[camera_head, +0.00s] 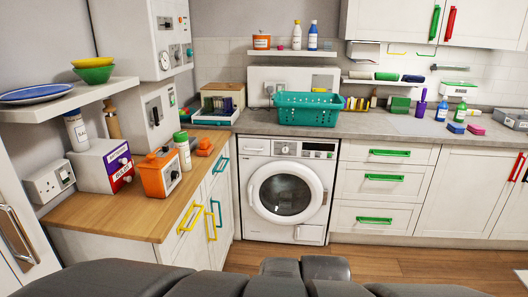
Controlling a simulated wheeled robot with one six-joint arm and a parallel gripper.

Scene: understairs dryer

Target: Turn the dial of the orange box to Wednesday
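The orange box (156,176) stands upright on the wooden counter at the left. A dial (174,173) shows on its right-hand face, with a pale plate around it. The lettering and the dial's setting are too small to read. Dark grey parts of my own body run along the bottom edge. I cannot make out my gripper among them, and nothing of mine is near the orange box.
A white-and-purple box (104,165) with knobs stands close left of the orange box. A green-capped jar (183,152) stands close behind it. A shelf (85,97) with bowls overhangs the counter's left side. Yellow-handled cupboard doors front the counter; wooden floor (400,262) is open at right.

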